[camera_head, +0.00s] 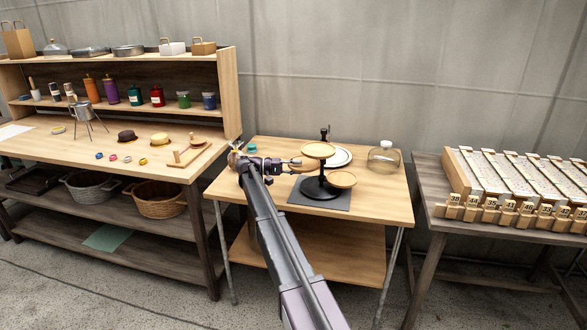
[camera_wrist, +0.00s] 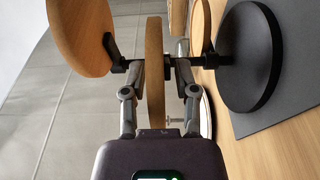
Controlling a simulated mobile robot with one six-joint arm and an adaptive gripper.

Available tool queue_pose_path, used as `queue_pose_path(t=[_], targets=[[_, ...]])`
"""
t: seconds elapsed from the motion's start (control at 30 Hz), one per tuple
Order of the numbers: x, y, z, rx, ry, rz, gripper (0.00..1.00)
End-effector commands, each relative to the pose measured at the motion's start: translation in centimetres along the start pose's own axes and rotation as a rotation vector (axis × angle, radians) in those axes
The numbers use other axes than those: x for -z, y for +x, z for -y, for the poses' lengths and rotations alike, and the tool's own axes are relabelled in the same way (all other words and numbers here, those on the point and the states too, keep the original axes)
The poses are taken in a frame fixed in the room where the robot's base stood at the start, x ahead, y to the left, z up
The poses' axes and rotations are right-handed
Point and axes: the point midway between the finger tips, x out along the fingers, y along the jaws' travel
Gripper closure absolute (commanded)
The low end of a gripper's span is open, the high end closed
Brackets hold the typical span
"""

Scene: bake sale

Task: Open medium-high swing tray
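A black stand with round wooden swing trays rises from a round black base (camera_head: 320,188), which also shows in the wrist view (camera_wrist: 252,62). In the head view, one tray (camera_head: 318,149) is high and another (camera_head: 342,180) is low at the right. In the wrist view, the stand lies sideways: a large tray (camera_wrist: 82,36) is at left, a middle tray (camera_wrist: 155,85) is edge-on, and part of another (camera_wrist: 200,22) is at right. My gripper (camera_wrist: 160,75) is open, one finger either side of the middle tray; contact is unclear. It reaches in from the left (camera_head: 291,164).
The stand is on a dark mat (camera_head: 300,199) on the wooden table (camera_head: 385,203). A white plate (camera_head: 345,156) and glass jar (camera_head: 384,158) are behind it. A shelf unit (camera_head: 228,95) stands left; a table with numbered blocks (camera_head: 430,190) stands right.

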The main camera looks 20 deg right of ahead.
Motion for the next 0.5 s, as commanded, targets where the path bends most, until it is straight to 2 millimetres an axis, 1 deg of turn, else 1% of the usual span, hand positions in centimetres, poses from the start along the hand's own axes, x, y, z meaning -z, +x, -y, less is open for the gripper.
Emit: queue_pose_path(t=[0.33,0.5], targets=[[0.07,-0.19,-0.03,-0.001,0.000,-0.003,0.54],[0.15,-0.89,-0.03,-0.001,0.000,-0.004,0.54]])
